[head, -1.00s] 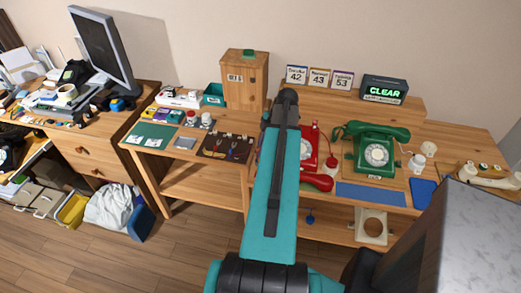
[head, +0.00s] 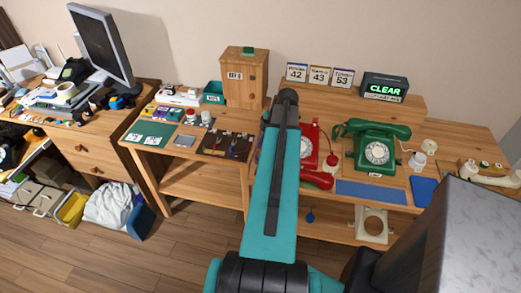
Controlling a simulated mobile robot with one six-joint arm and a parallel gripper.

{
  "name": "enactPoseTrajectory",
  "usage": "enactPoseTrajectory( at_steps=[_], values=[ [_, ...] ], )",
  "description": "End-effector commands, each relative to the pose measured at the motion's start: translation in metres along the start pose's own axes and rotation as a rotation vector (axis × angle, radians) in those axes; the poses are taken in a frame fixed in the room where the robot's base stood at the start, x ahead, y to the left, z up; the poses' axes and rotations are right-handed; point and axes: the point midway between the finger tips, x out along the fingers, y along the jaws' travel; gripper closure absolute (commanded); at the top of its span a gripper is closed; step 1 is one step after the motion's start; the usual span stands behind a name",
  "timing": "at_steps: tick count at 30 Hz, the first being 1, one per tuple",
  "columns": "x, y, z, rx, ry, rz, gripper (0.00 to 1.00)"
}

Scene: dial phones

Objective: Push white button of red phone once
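The red phone (head: 313,143) stands on the wooden desk, right of my teal arm, which hides its left part. Part of its pale dial shows. Its red handset (head: 317,180) lies at the desk's front edge. A small red-topped round piece (head: 331,161) sits just right of the phone. I cannot make out a white button on the red phone. My gripper is not visible; my arm reaches away over the desk and may hide it. Contact with the phone cannot be seen.
A green phone (head: 376,147) stands to the right, with a white round piece (head: 417,160) beside it. A blue mat (head: 371,193) lies in front. A wooden cabinet (head: 245,78) and a lit "CLEAR" sign (head: 384,88) stand behind. A dark tool mat (head: 226,145) lies left.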

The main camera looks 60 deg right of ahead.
Motion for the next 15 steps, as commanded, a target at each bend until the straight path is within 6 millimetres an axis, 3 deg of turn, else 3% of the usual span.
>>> enactPoseTrajectory(
  at_steps=[15],
  values=[
    [-0.0033,0.0002,0.0002,0.0,0.0,0.0,0.67]
  ],
)
